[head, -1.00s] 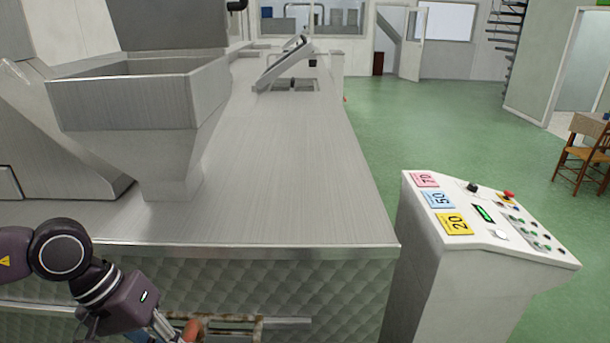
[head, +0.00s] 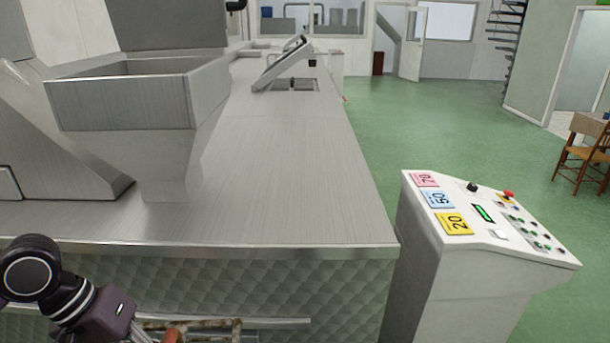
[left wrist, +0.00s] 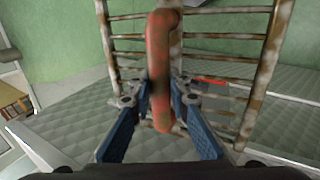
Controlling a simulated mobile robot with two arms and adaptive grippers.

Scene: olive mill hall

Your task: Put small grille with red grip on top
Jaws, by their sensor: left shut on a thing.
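The small grille (head: 222,324) is a rusty metal frame with bars, partly cut off at the bottom edge of the head view. Its red grip (left wrist: 160,60) runs upright through the middle of the left wrist view, with the bars (left wrist: 235,55) behind it. My left gripper (left wrist: 160,100) is shut on the red grip, with blue-padded fingers on both sides. In the head view the gripper is mostly cut off at the bottom. The steel top (head: 270,190) of the machine lies above and beyond the grille. My right gripper is in neither view.
A steel hopper (head: 120,100) stands on the left of the top. A white control console (head: 450,270) stands to the right, close to the machine's corner. The quilted front panel (head: 280,285) is behind the grille. The near middle of the top is bare.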

